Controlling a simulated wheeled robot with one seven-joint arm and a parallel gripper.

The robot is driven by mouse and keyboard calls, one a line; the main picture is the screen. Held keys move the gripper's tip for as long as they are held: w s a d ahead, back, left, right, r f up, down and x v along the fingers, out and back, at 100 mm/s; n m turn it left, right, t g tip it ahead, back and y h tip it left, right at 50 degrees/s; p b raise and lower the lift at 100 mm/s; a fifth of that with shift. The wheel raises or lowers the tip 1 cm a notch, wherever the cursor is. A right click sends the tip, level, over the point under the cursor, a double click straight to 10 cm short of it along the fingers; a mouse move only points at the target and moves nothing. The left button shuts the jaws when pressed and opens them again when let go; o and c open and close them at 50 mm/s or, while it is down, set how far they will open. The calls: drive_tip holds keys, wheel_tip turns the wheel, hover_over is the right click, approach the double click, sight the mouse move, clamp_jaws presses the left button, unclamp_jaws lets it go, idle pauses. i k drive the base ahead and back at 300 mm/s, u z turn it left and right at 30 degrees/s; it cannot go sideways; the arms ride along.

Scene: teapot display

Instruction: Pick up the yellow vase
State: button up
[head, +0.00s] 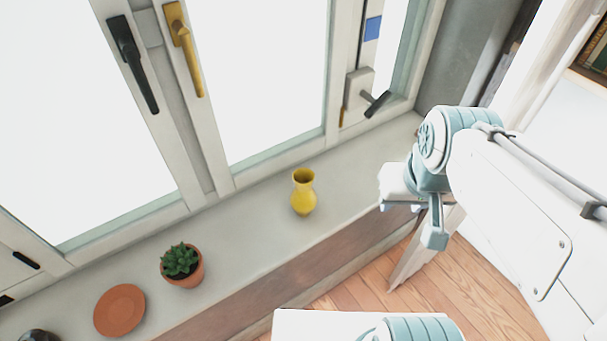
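The yellow vase (303,196) stands upright on the pale window sill (240,232), near the middle of the head view. It has a rounded body, a narrow neck and a flared, open mouth. My gripper (384,207) is to the right of the vase, at the end of my white and teal arm. A clear gap lies between them, and they do not touch. The gripper is seen partly from the side and is partly hidden by the wrist, so its finger opening cannot be made out.
A potted succulent (182,264) and a terracotta saucer (119,310) sit on the sill to the left. A dark round object (39,336) is cut off at the lower left. White window frames with handles (133,64) rise behind. Wooden floor (445,275) lies below the sill.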

sight(302, 199)
drive_tip(key=z, duration=1.8)
drive_tip(key=i, duration=0.95)
drive_tip(key=u, duration=2.55)
